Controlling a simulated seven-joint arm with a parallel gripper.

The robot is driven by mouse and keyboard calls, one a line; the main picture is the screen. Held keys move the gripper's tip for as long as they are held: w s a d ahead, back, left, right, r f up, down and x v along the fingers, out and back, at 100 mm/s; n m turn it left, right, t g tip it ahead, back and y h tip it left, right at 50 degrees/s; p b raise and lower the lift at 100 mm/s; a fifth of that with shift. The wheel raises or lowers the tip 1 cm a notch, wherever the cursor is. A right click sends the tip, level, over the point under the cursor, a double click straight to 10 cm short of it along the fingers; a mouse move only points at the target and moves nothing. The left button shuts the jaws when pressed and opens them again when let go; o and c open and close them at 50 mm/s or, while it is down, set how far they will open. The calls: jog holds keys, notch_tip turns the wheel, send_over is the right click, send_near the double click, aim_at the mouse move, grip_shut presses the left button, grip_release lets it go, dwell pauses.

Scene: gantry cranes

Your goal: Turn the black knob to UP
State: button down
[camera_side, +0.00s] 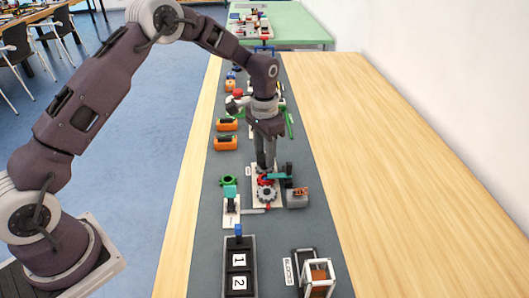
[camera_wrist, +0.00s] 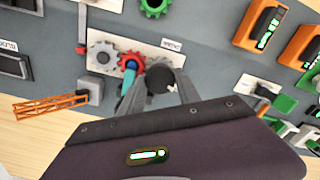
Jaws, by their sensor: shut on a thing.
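The black knob (camera_wrist: 160,79) is round and sits between the fingertips of my gripper (camera_wrist: 159,72) in the wrist view. The gripper is shut on it, one finger on each side. In the side view my gripper (camera_side: 265,165) points straight down over a white plate with gears, and the knob is hidden there. I cannot read which way the knob points, and no UP mark can be made out.
Next to the knob are a red gear (camera_wrist: 130,62), a grey gear (camera_wrist: 102,57) and a teal bar (camera_wrist: 127,90). An orange lattice boom (camera_wrist: 50,104) lies to the left. Orange boxes (camera_side: 227,142) stand farther back. The wooden table (camera_side: 340,150) at right is clear.

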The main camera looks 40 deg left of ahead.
aim_at(264, 156)
jog(key=shift+w+r+m, duration=0.1)
jog(key=shift+m, duration=1.4)
jog(key=c, duration=0.9)
grip_release()
jog(key=shift+o, duration=0.2)
notch_tip(264, 156, up, 7)
